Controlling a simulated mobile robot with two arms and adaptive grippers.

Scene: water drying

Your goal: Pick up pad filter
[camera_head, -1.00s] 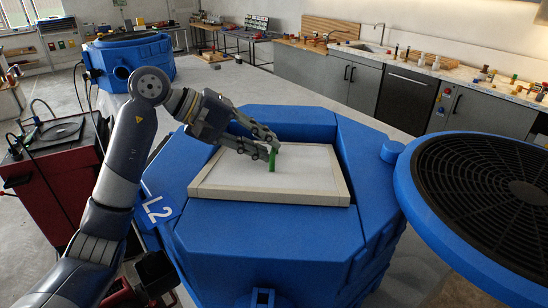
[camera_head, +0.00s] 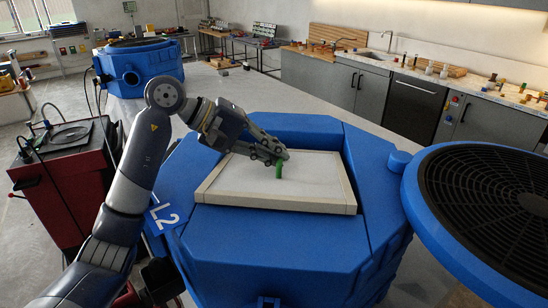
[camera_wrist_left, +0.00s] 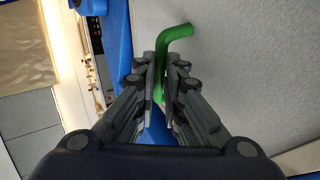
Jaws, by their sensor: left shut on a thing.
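The pad filter is a white flat panel with a pale frame (camera_head: 280,202), resting in the top of the blue octagonal housing (camera_head: 270,245). A green handle (camera_head: 279,172) stands up from its white face. My left gripper (camera_head: 278,158) is over the panel with its fingers shut on the green handle. In the left wrist view the bent green handle (camera_wrist_left: 176,34) passes between the two fingers of the left gripper (camera_wrist_left: 161,62), with the pad filter's white face (camera_wrist_left: 240,70) behind. The fingers hide part of the handle. My right gripper is not in view.
A round blue lid with a black grille (camera_head: 490,200) stands open at the right of the housing. A red cabinet (camera_head: 65,185) stands at the left. Another blue housing (camera_head: 140,65) is at the back left. A counter with a sink lies behind.

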